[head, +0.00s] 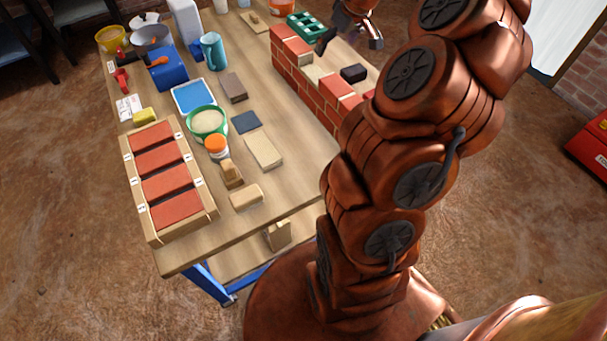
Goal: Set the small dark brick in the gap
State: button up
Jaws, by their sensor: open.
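A small dark brick (354,73) lies by the right side of the low red brick wall (303,86), at about the height of its top course in the picture. I cannot tell whether it rests in the wall or beside it. The wall's top course has a gap with a pale bed (314,75) between red bricks, to the left of the dark brick. My gripper (350,41) is open and appears empty, up from the dark brick in the picture and apart from it. My arm hides the near end of the wall.
A wooden crate (152,233) of red bricks stands at the table's near left. A blue tray (194,97), green bowl (207,122), teal jug (212,51) and loose blocks fill the middle. A green crate (306,27) is behind the wall. The table's near right is clear.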

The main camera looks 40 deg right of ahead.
jog(key=s+a+r+n+g+y, duration=0.15)
jog(key=s+a, duration=0.25)
jog(key=a, duration=0.8)
jog(key=s+a+r+n+g+h, duration=0.15)
jog(key=s+a, duration=0.25)
jog(key=a, duration=0.8)
jog(key=s+a+f+m+g, duration=0.1)
jog(key=s+a, duration=0.3)
jog(key=s, duration=0.6)
jog(key=s+a+f+m+g, duration=0.2)
jog(key=s+a+f, duration=0.2)
jog(key=s, duration=0.7)
jog(key=shift+s+a+g+h, duration=0.2)
jog(key=shift+a+g+h, duration=0.1)
jog(key=shift+a+g, duration=0.1)
jog(key=shift+f, duration=0.1)
notch_tip(320, 180, up, 24)
jog(key=s+p, duration=0.1)
jog(key=p, duration=2.1)
jog(key=shift+s+f+t, duration=0.2)
jog(key=shift+s+t, duration=0.05)
jog(key=shift+t, duration=0.15)
